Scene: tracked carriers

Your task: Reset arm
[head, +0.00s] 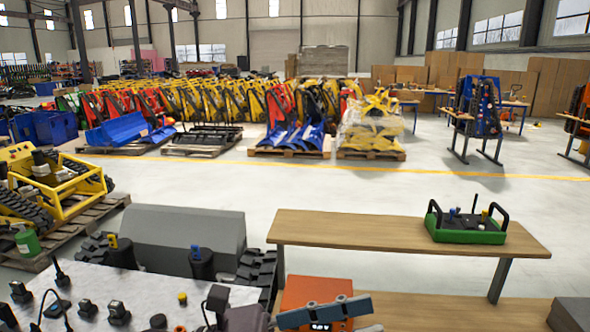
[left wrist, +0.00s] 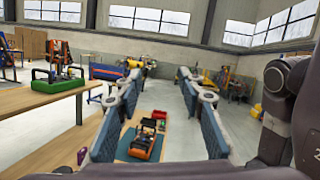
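My left gripper (left wrist: 160,85) is open, its two blue-grey padded fingers spread apart on either side of the left wrist view. Nothing is held between them. In the head view its blue-grey finger pads (head: 325,312) show at the bottom middle, in front of an orange device (head: 316,290) and partly covering it. The orange device also shows between the fingers in the left wrist view (left wrist: 139,143), beyond them. My right gripper cannot be made out in either view.
A wooden bench (head: 350,229) at the right carries a green-based controller (head: 467,229) with black handles. A tracked carrier with a grey cover (head: 185,232) stands at the lower left. A yellow tracked machine (head: 60,195) sits on a pallet. Open floor (head: 330,190) lies behind the bench.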

